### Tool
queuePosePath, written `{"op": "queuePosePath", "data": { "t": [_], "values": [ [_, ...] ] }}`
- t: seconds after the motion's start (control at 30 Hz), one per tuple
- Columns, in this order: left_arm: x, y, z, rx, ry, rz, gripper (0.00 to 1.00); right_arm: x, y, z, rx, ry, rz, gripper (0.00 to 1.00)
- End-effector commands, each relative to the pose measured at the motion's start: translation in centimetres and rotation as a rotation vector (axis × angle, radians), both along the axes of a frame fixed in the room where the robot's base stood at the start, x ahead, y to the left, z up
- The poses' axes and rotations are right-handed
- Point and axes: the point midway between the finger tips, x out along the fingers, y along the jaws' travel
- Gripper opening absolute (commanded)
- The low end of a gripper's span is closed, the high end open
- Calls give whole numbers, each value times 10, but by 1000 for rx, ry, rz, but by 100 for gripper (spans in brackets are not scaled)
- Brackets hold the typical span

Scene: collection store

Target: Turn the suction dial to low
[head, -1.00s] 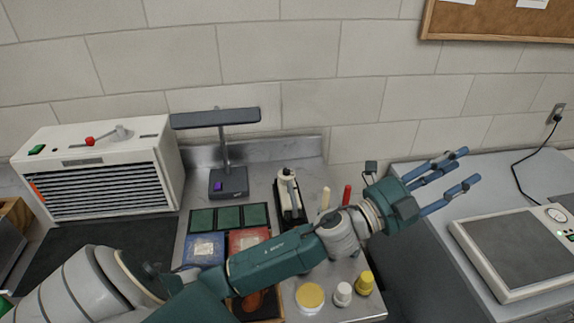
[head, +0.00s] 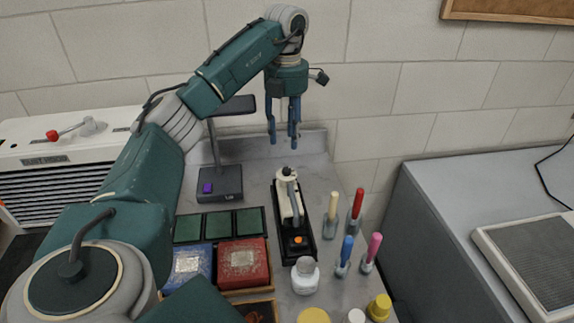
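No suction dial shows in the head view now. The low grey unit with a dark mesh panel (head: 537,262) is cut off by the right edge, and the part that carried a round white dial is out of view. My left gripper (head: 284,138) hangs with its blue fingers pointing down, above the steel bench and in front of the block wall. Its fingers are apart with nothing between them. It is well to the left of the mesh-panel unit. My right gripper is not in view.
A black lamp stand (head: 219,184), a small press-like device (head: 290,212), upright coloured tools, jars and red (head: 242,264) and blue boxes crowd the bench. The grey surface (head: 460,185) at right has free room.

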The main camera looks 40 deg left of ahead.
Motion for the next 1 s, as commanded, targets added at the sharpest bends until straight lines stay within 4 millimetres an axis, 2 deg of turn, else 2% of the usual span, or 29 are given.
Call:
{"op": "queuePosePath", "data": {
  "t": [0.23, 0.53, 0.7, 0.97, 1.0],
  "values": [
    [-1, -1, -39, -1, 5, -3, 39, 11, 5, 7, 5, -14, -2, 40],
    [-1, -2, -88, -2, 1, -3, 39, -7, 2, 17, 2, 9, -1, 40],
    [0, -2, -100, -2, -2, -4, 39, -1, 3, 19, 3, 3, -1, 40],
    [0, -2, -102, -2, -2, -4, 39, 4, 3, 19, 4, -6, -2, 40],
    [0, -2, -102, -2, -2, -4, 35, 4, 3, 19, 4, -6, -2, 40]
  ]
}}
